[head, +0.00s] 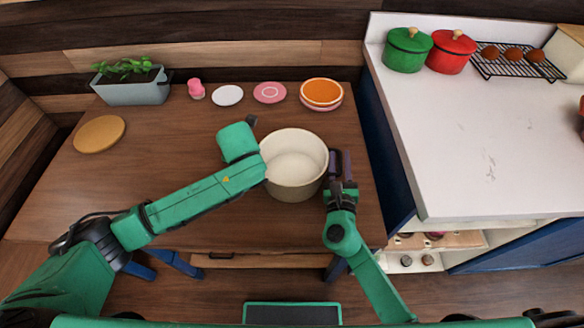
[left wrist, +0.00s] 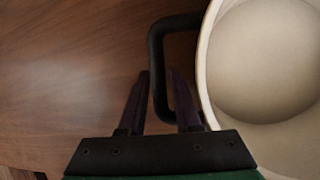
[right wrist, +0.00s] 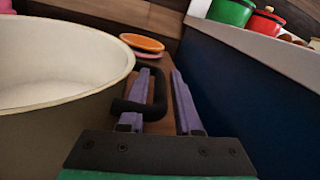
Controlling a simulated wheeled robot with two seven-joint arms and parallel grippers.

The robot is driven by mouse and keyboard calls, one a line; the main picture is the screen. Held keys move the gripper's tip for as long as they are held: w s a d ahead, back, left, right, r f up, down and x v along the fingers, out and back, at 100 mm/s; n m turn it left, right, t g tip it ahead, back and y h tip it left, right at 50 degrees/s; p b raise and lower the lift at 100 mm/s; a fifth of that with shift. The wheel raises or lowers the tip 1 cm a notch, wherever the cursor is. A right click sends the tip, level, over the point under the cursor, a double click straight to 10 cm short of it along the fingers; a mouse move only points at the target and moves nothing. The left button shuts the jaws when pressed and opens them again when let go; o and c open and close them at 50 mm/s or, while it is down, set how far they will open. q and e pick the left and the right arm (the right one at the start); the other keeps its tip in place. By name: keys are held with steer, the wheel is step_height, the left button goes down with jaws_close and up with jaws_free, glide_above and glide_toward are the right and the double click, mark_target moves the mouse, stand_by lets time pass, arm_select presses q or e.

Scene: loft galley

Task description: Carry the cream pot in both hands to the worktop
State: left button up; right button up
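The cream pot (head: 296,187) stands upright on the brown wooden table, empty inside. The white worktop (head: 480,150) is to its right. My left gripper (left wrist: 158,75) is open at the pot's black left handle (left wrist: 157,55), whose outer bar lies between the fingers, with gaps. In the head view my left wrist hides this gripper and handle. My right gripper (head: 341,158) is at the pot's right side. In the right wrist view it is open, with the outer bar of the black right handle (right wrist: 159,88) between its fingers. The pot (right wrist: 60,120) fills the left there.
On the worktop's back are a green pot (head: 406,52), a red pot (head: 450,54) and a rack (head: 515,67) with brown items. Orange dish (head: 321,92), plates and planter (head: 132,90) line the table's back. The worktop's front middle is clear. A gap separates table and counter.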

arm_select(q)
jaws_close()
arm_select(e)
jaws_close()
arm_select(q)
steer(key=shift+r, duration=0.1)
stand_by(1.1)
